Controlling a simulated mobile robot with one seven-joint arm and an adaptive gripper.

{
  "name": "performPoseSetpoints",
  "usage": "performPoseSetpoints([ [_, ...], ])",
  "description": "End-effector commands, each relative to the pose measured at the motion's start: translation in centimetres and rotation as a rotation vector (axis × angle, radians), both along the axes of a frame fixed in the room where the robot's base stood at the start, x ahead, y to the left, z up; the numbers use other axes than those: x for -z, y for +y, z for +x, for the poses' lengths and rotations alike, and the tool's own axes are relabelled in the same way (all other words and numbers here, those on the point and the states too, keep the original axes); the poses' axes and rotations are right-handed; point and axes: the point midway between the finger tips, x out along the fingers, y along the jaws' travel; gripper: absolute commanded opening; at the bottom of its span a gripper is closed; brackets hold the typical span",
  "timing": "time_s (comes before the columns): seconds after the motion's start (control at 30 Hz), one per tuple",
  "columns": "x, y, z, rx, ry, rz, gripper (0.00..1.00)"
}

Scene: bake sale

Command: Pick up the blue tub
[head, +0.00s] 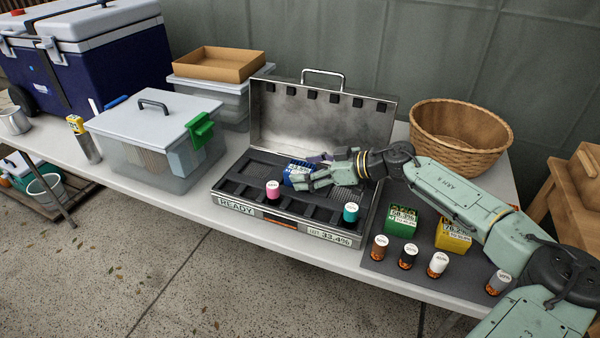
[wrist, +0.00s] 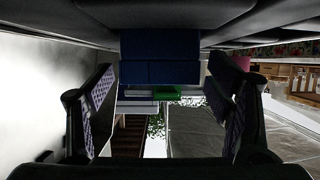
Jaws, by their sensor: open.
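A blue box-like tub (head: 296,170) with white print stands in the open metal case (head: 325,233). My gripper (head: 310,180) is low over the case, at the tub's right side, and partly hides it. In the wrist view, my open gripper (wrist: 160,115) has a finger on either side of the picture, and the dark blue tub (wrist: 160,58) shows at the top middle, in the gap. I cannot tell whether the fingers touch it.
The raised case lid (head: 320,125) is behind. A green box (head: 401,221), a yellow box (head: 453,235) and several jars stand at right. A clear bin (head: 155,150) is left.

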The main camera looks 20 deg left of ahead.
Motion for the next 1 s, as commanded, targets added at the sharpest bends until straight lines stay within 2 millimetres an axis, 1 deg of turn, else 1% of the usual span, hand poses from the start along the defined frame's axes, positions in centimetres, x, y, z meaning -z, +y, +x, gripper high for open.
performPoseSetpoints([
  [0.03, 0.17, 0.78, -0.03, -0.001, 0.002, 0.001, 0.73],
  [0.1, 0.45, 1.27, 0.05, 0.001, 0.001, 0.001, 0.73],
  [0.33, 0.6, 1.36, 0.09, 0.002, 0.0, 0.001, 0.73],
  [1.0, 0.56, 1.35, 0.07, 0.001, 0.0, 0.001, 0.28],
])
